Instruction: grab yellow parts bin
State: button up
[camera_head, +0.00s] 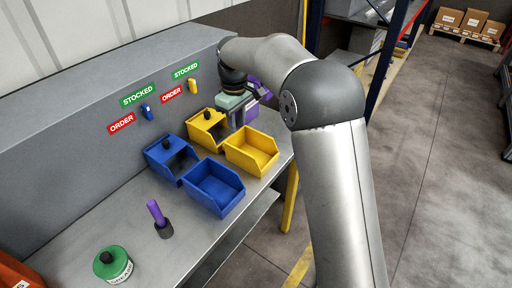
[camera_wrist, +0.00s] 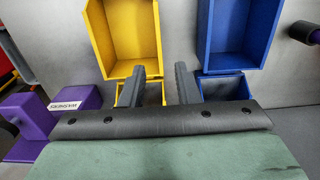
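Two yellow parts bins are on the bench. The front yellow bin (camera_head: 262,143) is open and looks empty; it also shows at the top of the wrist view (camera_wrist: 126,30). The rear yellow bin (camera_head: 201,138), with a black knob, stands behind it by the panel. Part of the rear bin shows between and beside my fingers in the wrist view (camera_wrist: 153,94). My gripper (camera_wrist: 160,70) is open, its fingers apart with nothing seen between them. In the head view my gripper (camera_head: 236,117) points down close by the rear yellow bin; contact cannot be told.
Two blue bins, a front one (camera_head: 214,188) and a rear one (camera_head: 168,161) with a black knob, stand left of the yellow ones. A purple object (camera_head: 250,108) is behind my gripper. A purple-handled tool (camera_head: 156,212) and green-topped canister (camera_head: 113,265) are nearer on the bench.

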notch_tip(320, 180, down, 8)
jog(key=f+p, duration=0.1)
jog(key=p, duration=0.2)
send_over(241, 167)
jog(key=shift+w+f, duration=0.15)
jog(key=shift+f, duration=2.75)
grip_shut()
